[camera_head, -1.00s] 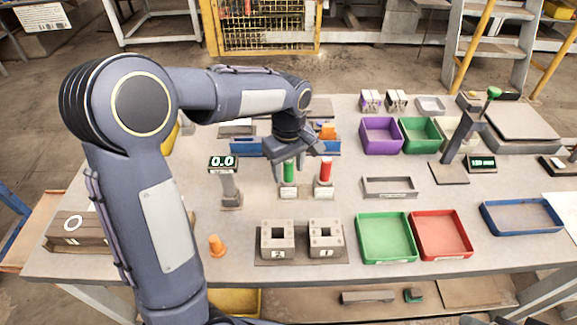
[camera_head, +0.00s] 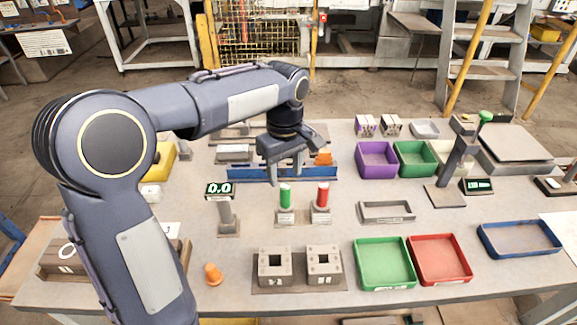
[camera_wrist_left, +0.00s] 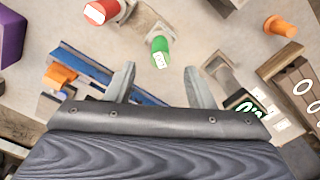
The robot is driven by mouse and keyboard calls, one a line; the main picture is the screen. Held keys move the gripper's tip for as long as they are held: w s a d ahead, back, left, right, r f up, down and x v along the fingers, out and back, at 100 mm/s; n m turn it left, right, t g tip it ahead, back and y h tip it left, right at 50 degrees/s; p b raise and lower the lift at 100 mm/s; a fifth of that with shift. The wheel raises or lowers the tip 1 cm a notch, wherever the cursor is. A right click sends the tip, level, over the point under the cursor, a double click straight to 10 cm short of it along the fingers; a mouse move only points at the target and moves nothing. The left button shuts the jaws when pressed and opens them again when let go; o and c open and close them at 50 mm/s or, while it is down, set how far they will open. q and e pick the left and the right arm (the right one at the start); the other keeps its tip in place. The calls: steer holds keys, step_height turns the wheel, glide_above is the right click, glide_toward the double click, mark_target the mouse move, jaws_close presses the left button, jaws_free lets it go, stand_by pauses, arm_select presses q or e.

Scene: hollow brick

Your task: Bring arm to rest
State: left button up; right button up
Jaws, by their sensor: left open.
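My left arm comes in from the left in the head view. Its gripper (camera_head: 287,170) points down over the blue rail at the back middle of the table, behind the green and red cylinders. In the left wrist view the two fingers (camera_wrist_left: 160,85) are spread apart with nothing between them. The green cylinder (camera_head: 285,196) stands on a small base in front of the gripper, and it also shows in the wrist view (camera_wrist_left: 160,50). The red cylinder (camera_head: 323,194) stands to its right. My right gripper is not seen.
Two hollow bricks (camera_head: 274,265) sit on a plate at the front. A display post (camera_head: 226,215) reads 0.0. Green (camera_head: 384,285), red (camera_head: 440,280) and blue (camera_head: 520,254) trays lie to the right. Purple (camera_head: 377,175) and green bins stand behind.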

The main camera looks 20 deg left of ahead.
arm_select(q)
steer(key=shift+s+a+r, duration=0.1)
steer(key=shift+s+a, duration=0.05)
steer(key=shift+s, duration=0.1)
steer(key=s+d+f+m+t+h, duration=0.1)
steer(key=s+m, duration=0.4)
steer(key=s, duration=0.6)
steer(key=s+f+m+t+h, duration=0.2)
steer(key=s+m+t, duration=0.2)
steer(key=s, duration=0.7)
steer(key=shift+d+m+t+h, duration=0.3)
steer(key=shift+d+m+h, duration=0.1)
steer(key=shift+m, duration=0.2)
